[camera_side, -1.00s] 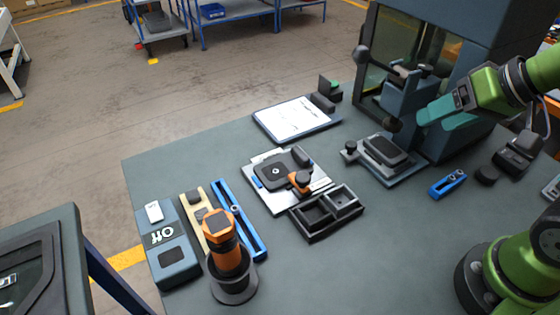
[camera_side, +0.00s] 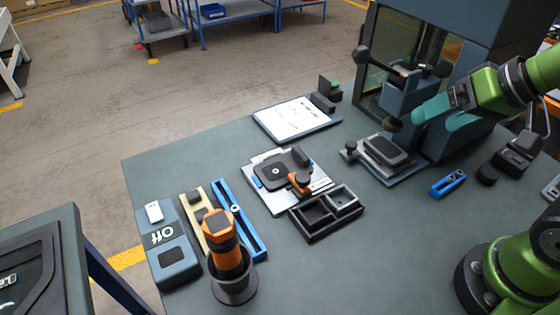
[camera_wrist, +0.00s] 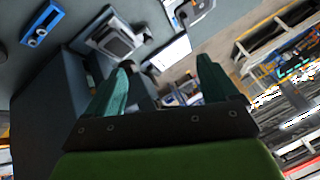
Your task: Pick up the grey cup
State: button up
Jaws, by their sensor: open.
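A dark grey cup (camera_side: 234,288) stands near the front left edge of the bench in the side view. An orange and black hand tool (camera_side: 222,238) stands in it, slightly tilted, and hides much of the cup's inside. My gripper (camera_side: 432,118) is at the upper right of the side view, raised beside the blue-grey press and far from the cup. In the wrist view its two teal fingers (camera_wrist: 162,62) are spread apart with nothing held between them. I cannot make out the cup in the wrist view.
The press (camera_side: 412,100) stands close to my gripper. A black divided tray (camera_side: 327,213), a clipboard (camera_side: 296,118), a blue rail (camera_side: 240,220) and a grey box (camera_side: 168,252) lie on the bench (camera_side: 370,260). The bench's front middle is clear.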

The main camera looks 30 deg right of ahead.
jog(key=n+g+h, duration=0.2)
jog(key=n+g, duration=0.5)
jog(key=n, duration=1.1)
send_over(340, 194)
jog(key=s+a, duration=0.2)
jog(key=a, duration=0.1)
notch_tip(340, 194, down, 6)
jog(key=n, duration=0.4)
jog(key=f, duration=1.6)
jog(key=shift+d, duration=0.35)
